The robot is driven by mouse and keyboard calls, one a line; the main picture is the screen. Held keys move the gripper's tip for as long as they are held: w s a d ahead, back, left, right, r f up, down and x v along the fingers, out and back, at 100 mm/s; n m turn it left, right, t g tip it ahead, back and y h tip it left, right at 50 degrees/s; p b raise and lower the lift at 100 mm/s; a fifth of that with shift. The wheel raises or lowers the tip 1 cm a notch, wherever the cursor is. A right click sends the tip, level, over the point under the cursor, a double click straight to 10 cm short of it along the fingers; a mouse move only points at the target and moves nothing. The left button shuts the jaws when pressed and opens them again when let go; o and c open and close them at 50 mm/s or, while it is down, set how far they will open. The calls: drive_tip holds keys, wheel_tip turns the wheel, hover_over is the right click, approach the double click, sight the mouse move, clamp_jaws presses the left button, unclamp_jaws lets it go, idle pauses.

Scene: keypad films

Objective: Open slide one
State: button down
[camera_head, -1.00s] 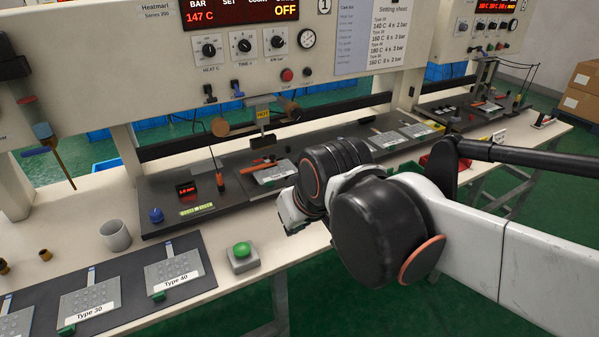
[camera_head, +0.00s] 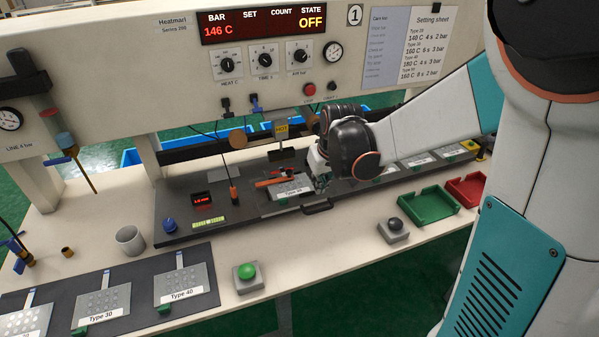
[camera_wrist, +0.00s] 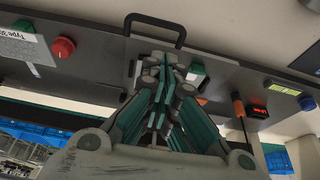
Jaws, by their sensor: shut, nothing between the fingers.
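Slide one is the dark plate under the heat bar of the station marked 1, with a black handle (camera_head: 317,207) at its front edge. A grey keypad film (camera_head: 292,188) with orange-handled parts lies on the plate. My gripper (camera_head: 320,184) is above the front of the plate, close behind the handle in the head view. In the wrist view the shut, empty fingers (camera_wrist: 168,66) point towards the plate, and the black handle (camera_wrist: 155,24) shows beyond them, apart from them. I cannot tell the exact gap between fingers and handle.
The heat bar (camera_head: 282,154) hangs just behind my gripper. A green tray (camera_head: 428,207) and a red tray (camera_head: 467,190) stand to the right. A green button (camera_head: 247,272) and a black button (camera_head: 394,228) stand on the front bench. A grey cup (camera_head: 130,240) is at left.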

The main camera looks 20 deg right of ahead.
sight(311, 203)
drive_tip(key=b+x, duration=0.3)
drive_tip(key=x, duration=0.7)
drive_tip(key=shift+a+b, duration=0.1)
drive_tip(key=shift+b, duration=0.3)
drive_tip(key=shift+s, duration=0.1)
